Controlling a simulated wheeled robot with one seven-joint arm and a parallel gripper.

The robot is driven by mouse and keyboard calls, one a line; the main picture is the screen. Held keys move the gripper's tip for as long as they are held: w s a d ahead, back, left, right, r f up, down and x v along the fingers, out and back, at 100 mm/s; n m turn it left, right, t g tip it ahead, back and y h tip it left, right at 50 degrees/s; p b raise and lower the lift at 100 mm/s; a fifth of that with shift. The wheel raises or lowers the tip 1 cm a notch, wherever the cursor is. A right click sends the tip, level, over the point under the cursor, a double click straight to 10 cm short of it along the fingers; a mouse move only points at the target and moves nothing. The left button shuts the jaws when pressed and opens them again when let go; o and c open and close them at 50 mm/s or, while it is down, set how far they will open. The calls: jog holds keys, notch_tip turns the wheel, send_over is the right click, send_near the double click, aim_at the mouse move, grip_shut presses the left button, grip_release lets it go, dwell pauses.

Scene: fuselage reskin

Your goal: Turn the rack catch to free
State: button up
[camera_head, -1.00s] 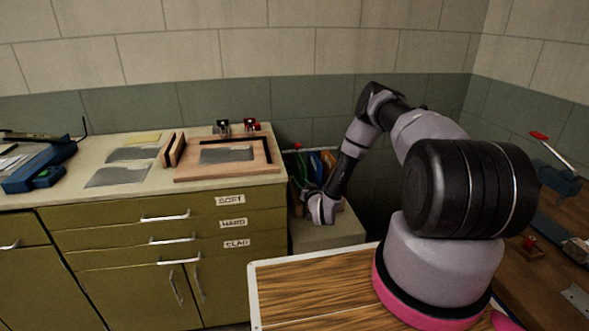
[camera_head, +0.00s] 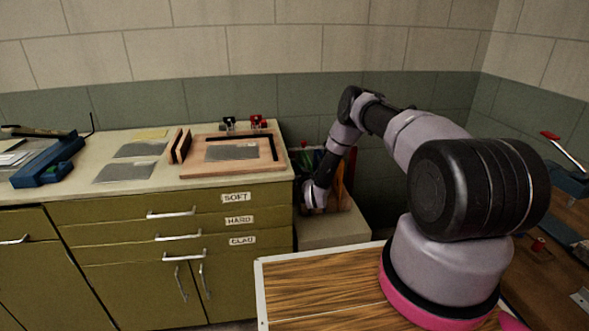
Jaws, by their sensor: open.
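My arm reaches over to the low stand (camera_head: 335,232) right of the green cabinet. My gripper (camera_head: 312,208) is at the stand's top, in front of a rack of coloured upright pieces (camera_head: 345,172); its fingers are too small and too hidden to make out. The arm's wrist covers much of the rack. I cannot make out the rack catch; it may be behind the wrist.
The green cabinet (camera_head: 150,225) has drawers labelled SOFT, HARD and CLAD. On its top lie a wooden frame (camera_head: 200,170), grey sheets (camera_head: 125,172) and a blue tool (camera_head: 48,172). A wood-topped surface (camera_head: 310,290) is in front. A brown bench (camera_head: 535,270) stands at right.

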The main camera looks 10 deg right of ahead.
grip_shut()
jog(key=n, duration=0.3)
jog(key=shift+a+r+g, duration=0.1)
jog(key=shift+g, duration=0.2)
jog(key=shift+n, duration=0.6)
grip_release()
